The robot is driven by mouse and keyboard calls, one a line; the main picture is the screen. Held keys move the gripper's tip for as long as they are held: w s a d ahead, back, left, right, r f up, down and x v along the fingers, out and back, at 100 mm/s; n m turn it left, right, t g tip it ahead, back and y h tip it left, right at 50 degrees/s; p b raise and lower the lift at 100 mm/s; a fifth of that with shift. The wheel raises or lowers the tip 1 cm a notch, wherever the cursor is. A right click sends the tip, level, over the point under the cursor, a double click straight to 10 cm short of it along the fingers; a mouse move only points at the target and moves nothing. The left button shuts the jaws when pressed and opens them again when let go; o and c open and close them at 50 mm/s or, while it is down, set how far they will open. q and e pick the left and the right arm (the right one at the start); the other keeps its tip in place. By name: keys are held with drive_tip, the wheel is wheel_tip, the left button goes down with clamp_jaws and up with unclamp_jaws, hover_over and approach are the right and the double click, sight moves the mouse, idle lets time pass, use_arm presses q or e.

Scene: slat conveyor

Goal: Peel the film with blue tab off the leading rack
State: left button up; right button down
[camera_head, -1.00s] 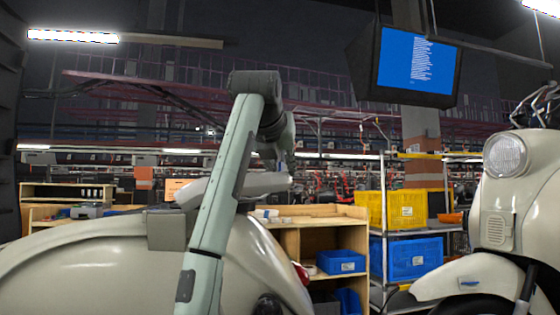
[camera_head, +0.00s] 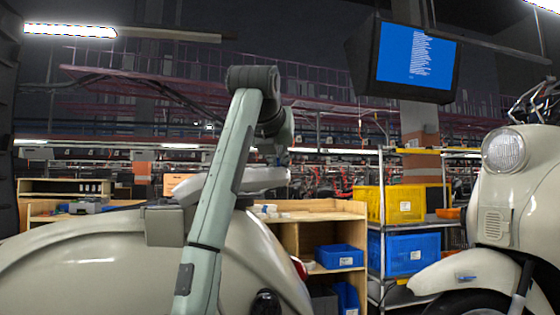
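A cream scooter body (camera_head: 90,255) fills the lower left, with a grey bracket-like part (camera_head: 165,225) on top. A pale, flat, elongated piece (camera_head: 262,179) lies above it, partly behind my arm. I cannot tell whether it is the rack or carries film. My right arm rises in front and bends down at its top. My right gripper (camera_head: 280,148) is close above the pale piece, small and mostly hidden, so its fingers and any contact are unclear. No blue tab shows there. A small blue mark (camera_head: 466,278) is on the front fender of the right scooter. My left gripper is out of view.
Another cream scooter (camera_head: 495,215) stands at the right. Between the scooters are a wooden shelf unit (camera_head: 330,207) with a blue bin (camera_head: 340,257), and a metal rack holding a yellow crate (camera_head: 400,204) and a blue crate (camera_head: 410,254). A monitor (camera_head: 415,60) hangs above.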

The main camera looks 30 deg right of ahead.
drive_tip(key=shift+s+a+r+p, duration=0.25)
drive_tip(key=shift+s+r+p, duration=0.25)
drive_tip(key=shift+r, duration=0.55)
drive_tip(key=shift+s+a+r+p, duration=0.3)
drive_tip(key=shift+s+r+p, duration=0.25)
drive_tip(key=shift+r, duration=0.55)
drive_tip(key=shift+s+a+r+p, duration=0.3)
drive_tip(key=shift+s+r, duration=0.3)
drive_tip(key=shift+r, duration=0.45)
drive_tip(key=s+a+r+p, duration=0.1)
drive_tip(key=s+r+p, duration=0.1)
drive_tip(key=r, duration=0.5)
drive_tip(key=shift+s+a, duration=0.35)
drive_tip(key=shift+s, duration=0.4)
wheel_tip(320, 180, up, 6)
drive_tip(key=s+a, duration=0.1)
drive_tip(key=s, duration=0.2)
drive_tip(key=shift+a, duration=0.2)
drive_tip(key=shift+w+f, duration=0.1)
drive_tip(key=shift+f, duration=0.05)
